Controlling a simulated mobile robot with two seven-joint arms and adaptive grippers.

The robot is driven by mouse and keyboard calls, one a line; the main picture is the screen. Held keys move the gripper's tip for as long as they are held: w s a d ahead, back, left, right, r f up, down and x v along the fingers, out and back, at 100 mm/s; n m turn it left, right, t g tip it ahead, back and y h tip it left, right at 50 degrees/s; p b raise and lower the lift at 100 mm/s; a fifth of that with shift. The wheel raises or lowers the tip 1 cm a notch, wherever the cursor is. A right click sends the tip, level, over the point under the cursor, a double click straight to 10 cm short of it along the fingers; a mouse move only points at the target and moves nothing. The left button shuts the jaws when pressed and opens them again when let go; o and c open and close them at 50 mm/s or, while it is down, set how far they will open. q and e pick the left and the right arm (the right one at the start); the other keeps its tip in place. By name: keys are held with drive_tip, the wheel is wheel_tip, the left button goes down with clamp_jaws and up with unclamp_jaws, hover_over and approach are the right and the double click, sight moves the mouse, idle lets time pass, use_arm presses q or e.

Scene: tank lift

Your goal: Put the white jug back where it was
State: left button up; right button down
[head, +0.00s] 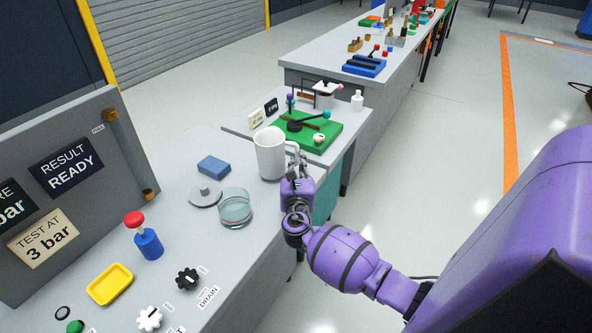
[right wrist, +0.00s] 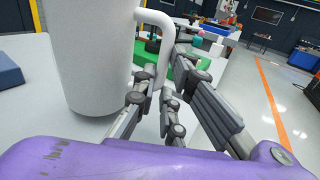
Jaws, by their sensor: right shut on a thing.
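The white jug (head: 269,154) stands upright at the right edge of the near grey bench, its handle towards the right. My right gripper (head: 299,168) is at the handle, with the purple wrist below it. In the right wrist view the jug's body (right wrist: 93,55) fills the left, and the gripper fingers (right wrist: 165,100) are shut around the lower part of the handle (right wrist: 160,20). Whether the jug's base touches the bench is hard to tell. My left gripper is not in view.
A glass dish (head: 235,207), a grey lid-like disc (head: 205,193) and a blue block (head: 214,167) lie left of the jug. A blue pump with a red knob (head: 148,243) and a yellow tray (head: 110,284) stand nearer. A green board (head: 308,137) with small parts lies behind.

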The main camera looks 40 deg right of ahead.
drive_tip(key=shift+f, duration=0.65)
drive_tip(key=shift+f, duration=0.2)
drive_tip(key=c, duration=1.8)
unclamp_jaws()
drive_tip(key=shift+s+a+r, duration=0.1)
drive_tip(key=shift+s+r, duration=0.05)
drive_tip(key=shift+r, duration=0.05)
drive_tip(key=v, duration=1.1)
drive_tip(key=shift+s+a, duration=0.25)
drive_tip(key=shift+s, duration=0.05)
